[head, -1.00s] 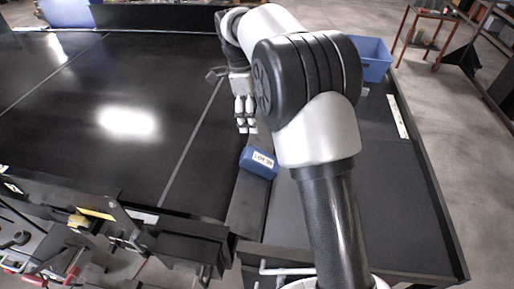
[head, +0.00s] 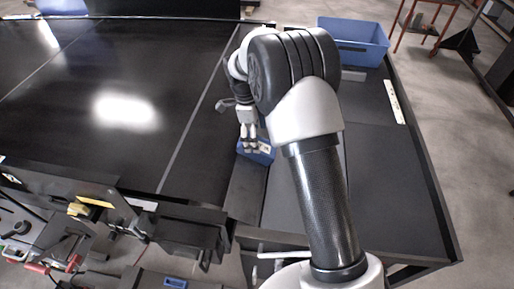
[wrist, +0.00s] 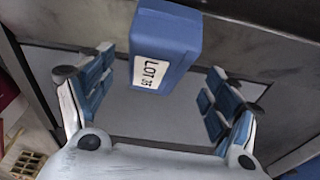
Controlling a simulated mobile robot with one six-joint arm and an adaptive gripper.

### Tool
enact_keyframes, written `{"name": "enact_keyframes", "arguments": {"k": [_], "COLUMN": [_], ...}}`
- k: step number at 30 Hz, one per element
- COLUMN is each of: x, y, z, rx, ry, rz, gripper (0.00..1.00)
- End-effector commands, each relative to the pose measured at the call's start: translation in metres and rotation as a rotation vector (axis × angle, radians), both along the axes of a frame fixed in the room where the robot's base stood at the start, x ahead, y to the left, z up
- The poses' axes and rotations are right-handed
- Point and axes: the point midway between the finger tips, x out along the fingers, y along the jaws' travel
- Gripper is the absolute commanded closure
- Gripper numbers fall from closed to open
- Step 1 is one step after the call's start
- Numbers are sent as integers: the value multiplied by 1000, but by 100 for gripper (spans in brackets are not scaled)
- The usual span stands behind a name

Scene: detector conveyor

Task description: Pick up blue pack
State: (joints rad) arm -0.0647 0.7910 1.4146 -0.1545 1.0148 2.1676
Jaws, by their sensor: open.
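The blue pack (head: 262,152) lies on the dark strip between the conveyor belt and the side table, partly hidden behind my gripper in the head view. In the wrist view the blue pack (wrist: 170,40) shows a white label reading "LOT" and sits between and beyond the fingertips. My gripper (head: 250,145) is at the pack in the head view. In the wrist view my gripper (wrist: 155,88) is open, with a finger on each side and gaps to the pack on both sides.
A black conveyor belt (head: 100,75) spreads out to the left. A blue bin (head: 355,45) stands at the back right of the dark side table (head: 390,190). A metal frame with clamps (head: 90,225) is at the front left.

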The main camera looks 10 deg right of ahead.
Motion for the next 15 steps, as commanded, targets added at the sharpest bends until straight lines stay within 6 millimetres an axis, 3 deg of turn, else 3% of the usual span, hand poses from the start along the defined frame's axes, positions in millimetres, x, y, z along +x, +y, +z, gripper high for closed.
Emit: {"name": "enact_keyframes", "arguments": {"k": [6,15], "x": [-5,-6], "y": [-3,-4], "z": [-30,-35], "rx": [0,0], "ry": [1,0], "rz": [0,0], "gripper": [18,18]}}
